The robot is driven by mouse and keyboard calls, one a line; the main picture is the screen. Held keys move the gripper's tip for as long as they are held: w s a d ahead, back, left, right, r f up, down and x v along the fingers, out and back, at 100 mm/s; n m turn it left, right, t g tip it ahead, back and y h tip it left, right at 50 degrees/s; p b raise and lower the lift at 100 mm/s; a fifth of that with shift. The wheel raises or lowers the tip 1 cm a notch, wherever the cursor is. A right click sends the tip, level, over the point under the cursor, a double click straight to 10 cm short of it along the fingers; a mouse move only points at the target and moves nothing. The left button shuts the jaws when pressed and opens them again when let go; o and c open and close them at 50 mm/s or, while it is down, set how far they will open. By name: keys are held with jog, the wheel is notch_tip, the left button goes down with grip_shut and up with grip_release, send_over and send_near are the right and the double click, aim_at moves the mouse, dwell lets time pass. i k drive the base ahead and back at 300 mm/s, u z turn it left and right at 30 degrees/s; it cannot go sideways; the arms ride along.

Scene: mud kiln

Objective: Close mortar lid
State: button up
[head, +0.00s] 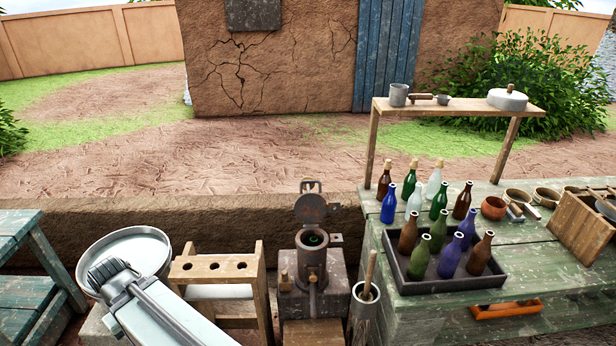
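The mortar (312,262) is a dark grey metal cylinder on a stone block in the lower middle of the head view. Its round lid (311,209) stands open and roughly upright behind the mouth, with a loop handle at its top. Something green shows inside the mouth. My gripper (108,272) seems to be the dark ridged end of my pale arm at the lower left, well left of the mortar and apart from it. Its fingers cannot be made out, and I see nothing held.
A round metal pan (140,247) lies behind my arm. A wooden rack (215,268) stands between the arm and the mortar. A cylinder with a stick (364,308) stands close to the mortar's right. A green table (560,262) carries a bottle tray (420,288).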

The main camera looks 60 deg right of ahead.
aim_at(310, 208)
jog(key=k, duration=1.25)
jog(key=z, duration=1.05)
jog(key=i, duration=1.05)
jog(key=u, duration=0.05)
